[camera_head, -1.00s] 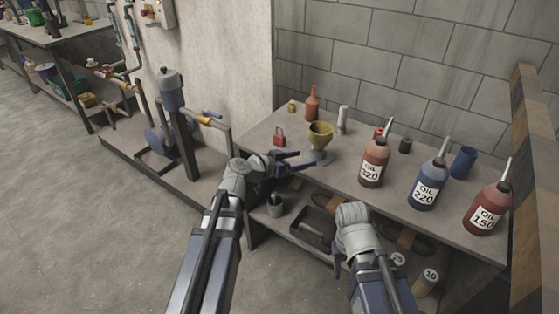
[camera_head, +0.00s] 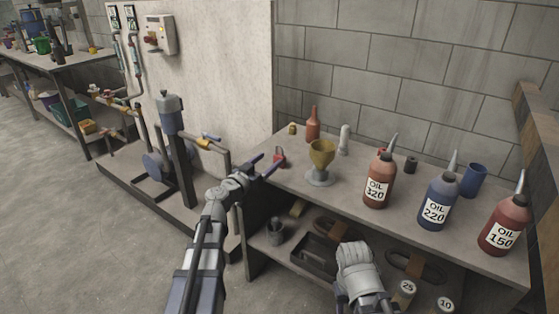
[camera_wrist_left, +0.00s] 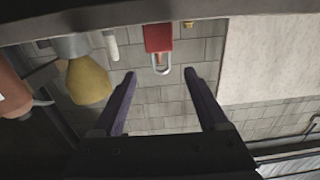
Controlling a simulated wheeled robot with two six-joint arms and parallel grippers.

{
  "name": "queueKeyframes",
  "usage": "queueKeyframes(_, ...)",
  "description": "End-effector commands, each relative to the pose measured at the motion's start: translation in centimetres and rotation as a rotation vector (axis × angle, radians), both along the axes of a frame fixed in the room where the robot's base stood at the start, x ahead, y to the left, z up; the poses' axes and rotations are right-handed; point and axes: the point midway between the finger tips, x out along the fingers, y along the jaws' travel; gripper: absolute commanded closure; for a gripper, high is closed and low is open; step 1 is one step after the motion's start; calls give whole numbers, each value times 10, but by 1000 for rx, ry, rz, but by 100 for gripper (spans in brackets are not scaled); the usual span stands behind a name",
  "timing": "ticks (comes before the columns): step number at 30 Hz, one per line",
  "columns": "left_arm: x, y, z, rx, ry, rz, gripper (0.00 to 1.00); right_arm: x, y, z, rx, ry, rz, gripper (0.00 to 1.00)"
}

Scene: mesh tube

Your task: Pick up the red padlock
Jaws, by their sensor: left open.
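Several oil bottles, including a blue one (camera_head: 438,200), fill the shelf's right half. A pump (camera_head: 170,118) stands to the left. A dark tray (camera_head: 313,262) sits on the lower shelf.

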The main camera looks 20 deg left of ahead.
Motion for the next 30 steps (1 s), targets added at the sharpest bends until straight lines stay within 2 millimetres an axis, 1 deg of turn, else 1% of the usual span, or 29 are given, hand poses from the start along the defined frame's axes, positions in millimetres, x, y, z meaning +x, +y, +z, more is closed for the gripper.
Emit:
queueKeyframes(5, 13, -3, -4, 0, 0, -2, 24, 0, 0, -4, 0, 0, 0, 50)
queueKeyframes(9, 34, -8, -8, 0, 0, -3, 24, 0, 0, -8, -1, 0, 0, 50)
queueKeyframes(12, 46, -13, -6, 0, 0, -3, 24, 0, 0, -6, -1, 0, 0, 50)
queueKeyframes(15, 50, -15, -6, 0, 0, -2, 24, 0, 0, -6, -1, 0, 0, 50)
queueKeyframes(20, 49, -15, -6, 0, 0, -1, 24, 0, 0, -6, -1, 0, 0, 50)
queueKeyframes(23, 49, -15, -6, 0, 0, -1, 32, 0, 0, -6, -1, 0, 0, 50)
queueKeyframes(30, 49, -15, -6, 0, 0, -1, 60, 0, 0, -6, -1, 0, 0, 50)
